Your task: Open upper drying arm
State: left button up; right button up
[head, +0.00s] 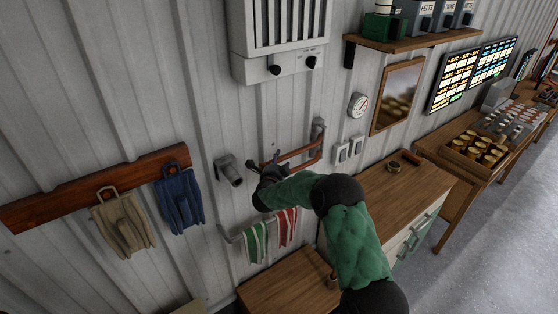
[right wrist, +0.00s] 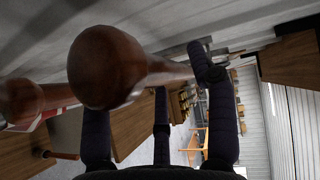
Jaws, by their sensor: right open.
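Two reddish-brown wooden drying arms come off a grey wall bracket (head: 318,126), one above the other. The upper drying arm (head: 299,152) slants down to the left, toward my right gripper (head: 265,172). In the right wrist view, a wooden rod with a rounded end (right wrist: 105,68) lies across the front of my open fingers, its far part near the right-hand finger. A second wooden rod (right wrist: 25,100) shows at the left edge. I cannot tell whether any finger touches the near rod. My left gripper is out of view.
A grey wall fixture (head: 229,171) is left of my right gripper. Below hang a green-striped towel (head: 255,242) and a red-striped towel (head: 286,227). A heater (head: 280,40) is above.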

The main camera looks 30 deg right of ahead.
jog(key=shift+w+d, duration=0.3)
grip_shut()
jog(key=shift+f, duration=0.1)
